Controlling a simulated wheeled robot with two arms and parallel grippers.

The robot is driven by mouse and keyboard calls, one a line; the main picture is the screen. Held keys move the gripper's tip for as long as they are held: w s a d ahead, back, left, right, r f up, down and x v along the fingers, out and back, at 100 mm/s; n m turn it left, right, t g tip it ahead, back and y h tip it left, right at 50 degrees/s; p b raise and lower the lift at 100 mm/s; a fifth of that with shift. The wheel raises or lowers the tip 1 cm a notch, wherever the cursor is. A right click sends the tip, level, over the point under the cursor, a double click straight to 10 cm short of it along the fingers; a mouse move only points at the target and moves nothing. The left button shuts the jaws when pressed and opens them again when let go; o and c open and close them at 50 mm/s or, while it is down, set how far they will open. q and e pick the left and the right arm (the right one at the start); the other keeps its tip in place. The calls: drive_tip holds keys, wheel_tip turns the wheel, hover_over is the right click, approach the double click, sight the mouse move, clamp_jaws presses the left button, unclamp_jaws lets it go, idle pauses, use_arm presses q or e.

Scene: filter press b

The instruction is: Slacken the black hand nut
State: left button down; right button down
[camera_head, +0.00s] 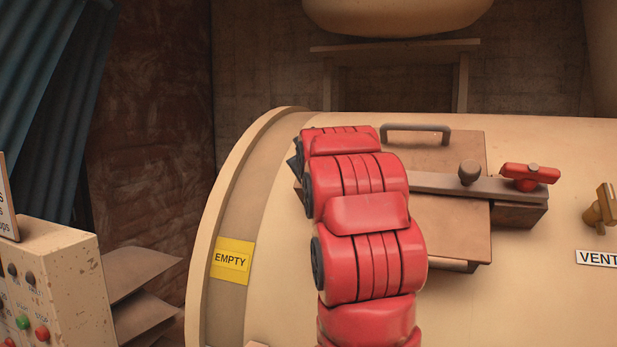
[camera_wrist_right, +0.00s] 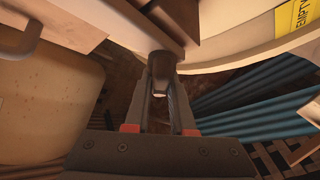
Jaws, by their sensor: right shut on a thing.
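The black hand nut (camera_wrist_right: 161,70) shows in the right wrist view as a dark, blocky piece beneath the end of a bar. My right gripper (camera_wrist_right: 160,92) is shut on it, with a finger on either side. In the head view my red right arm covers the nut and most of the gripper. The grey-brown clamp bar (camera_head: 440,184) lies across the tan hatch lid (camera_head: 445,225) on the cream vessel, its left end hidden behind my arm. My left gripper is in neither view.
A grey handle (camera_head: 415,128) stands on the lid. A round knob (camera_head: 469,172) and a red lever (camera_head: 530,176) sit towards the bar's right end. A brass valve (camera_head: 602,208) is farther right. A control box (camera_head: 50,285) stands at lower left.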

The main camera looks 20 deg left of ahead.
drive_tip(key=shift+d+n+g+y, duration=0.15)
drive_tip(key=shift+n+g+y, duration=0.2)
drive_tip(key=shift+n, duration=0.25)
drive_tip(key=shift+w+r+n+g+y+p, duration=0.15)
drive_tip(key=shift+n+g+y+p, duration=0.3)
drive_tip(key=shift+n+g, duration=0.45)
drive_tip(key=n+g+p, duration=0.2)
drive_tip(key=n+p, duration=0.1)
drive_tip(key=shift+r+n+p, duration=0.1)
drive_tip(key=shift+n+p, duration=0.2)
drive_tip(key=shift+p, duration=0.1)
drive_tip(key=shift+s+n+g+p, duration=0.2)
drive_tip(key=shift+n+g+p, duration=0.45)
drive_tip(key=shift+p, duration=0.25)
drive_tip(key=shift+a+f+n+y+p, duration=0.2)
drive_tip(key=shift+n+y+p, duration=0.1)
drive_tip(key=shift+n+p, duration=0.05)
drive_tip(key=shift+f, duration=0.1)
drive_tip(key=c, duration=0.8)
unclamp_jaws()
drive_tip(key=shift+o, duration=0.2)
